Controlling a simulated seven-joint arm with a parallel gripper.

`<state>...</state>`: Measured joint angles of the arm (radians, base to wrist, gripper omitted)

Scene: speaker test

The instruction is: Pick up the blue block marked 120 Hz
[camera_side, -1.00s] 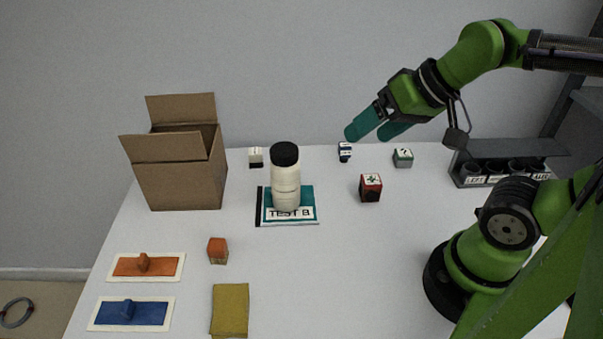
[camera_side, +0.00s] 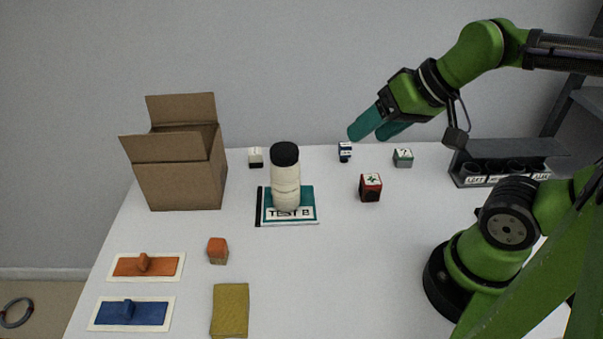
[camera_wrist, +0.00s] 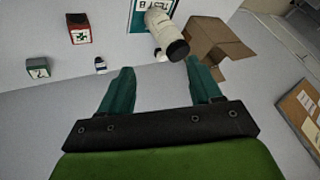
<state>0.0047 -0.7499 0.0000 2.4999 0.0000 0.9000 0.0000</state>
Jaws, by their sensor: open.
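A small blue and white block (camera_side: 345,152) stands near the back edge of the table; its marking is too small to read. It also shows in the wrist view (camera_wrist: 100,65), left of my fingers. My gripper (camera_side: 375,128) is open and empty, its teal fingers in the air above and slightly right of this block in the side view. In the wrist view the gripper (camera_wrist: 160,75) has its two fingers well apart with nothing between them, and the block lies beyond the left finger's tip.
A red block (camera_side: 370,187), a green block (camera_side: 403,158) and a black-and-white block (camera_side: 255,158) stand nearby. A black-capped bottle (camera_side: 286,180) stands on the TEST B mat (camera_side: 311,218). An open carton (camera_side: 180,170) is at left, a dark rack (camera_side: 505,170) at right.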

